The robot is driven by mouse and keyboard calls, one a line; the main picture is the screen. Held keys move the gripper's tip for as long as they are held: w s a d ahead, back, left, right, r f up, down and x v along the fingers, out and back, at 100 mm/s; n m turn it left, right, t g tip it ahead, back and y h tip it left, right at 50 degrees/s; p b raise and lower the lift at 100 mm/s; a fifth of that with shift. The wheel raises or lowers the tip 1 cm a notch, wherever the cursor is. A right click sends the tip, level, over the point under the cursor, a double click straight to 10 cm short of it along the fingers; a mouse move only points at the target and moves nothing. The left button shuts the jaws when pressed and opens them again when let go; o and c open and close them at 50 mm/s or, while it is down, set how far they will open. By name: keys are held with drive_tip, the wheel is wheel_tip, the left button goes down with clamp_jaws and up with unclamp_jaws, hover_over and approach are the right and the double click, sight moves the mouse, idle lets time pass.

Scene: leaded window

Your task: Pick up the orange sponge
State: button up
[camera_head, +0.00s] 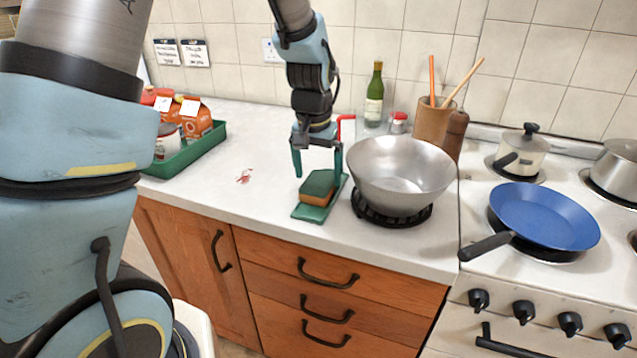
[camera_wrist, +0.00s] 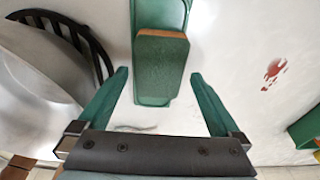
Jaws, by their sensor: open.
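The orange sponge (camera_head: 318,188) has a dark green top layer and lies on a green tray (camera_head: 311,213) near the counter's front edge. In the wrist view the sponge (camera_wrist: 161,65) shows mostly its green top, with a thin orange edge, on the green tray (camera_wrist: 153,14). My gripper (camera_head: 318,173) is open and empty, with its green fingers pointing down above the sponge. In the wrist view the gripper (camera_wrist: 160,73) has one finger on each side of the sponge, apart from it. Whether the fingertips are level with the sponge is hard to tell.
A metal wok (camera_head: 400,172) on a black ring stands close to the right of the tray. A green crate (camera_head: 190,153) with cartons is at the left. A bottle (camera_head: 374,97) stands behind. The counter left of the tray is clear except for a red stain (camera_head: 244,177).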

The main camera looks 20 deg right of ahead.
sight(318, 182)
drive_tip(key=shift+w+d+f, duration=0.1)
drive_tip(key=shift+f, duration=1.15)
drive_tip(key=shift+c, duration=0.2)
drive_tip(key=c, duration=1.1)
drive_tip(key=shift+r, duration=0.15)
wheel_tip(318, 182, up, 18)
drive_tip(key=b, duration=0.2)
drive_tip(key=shift+b, duration=0.4)
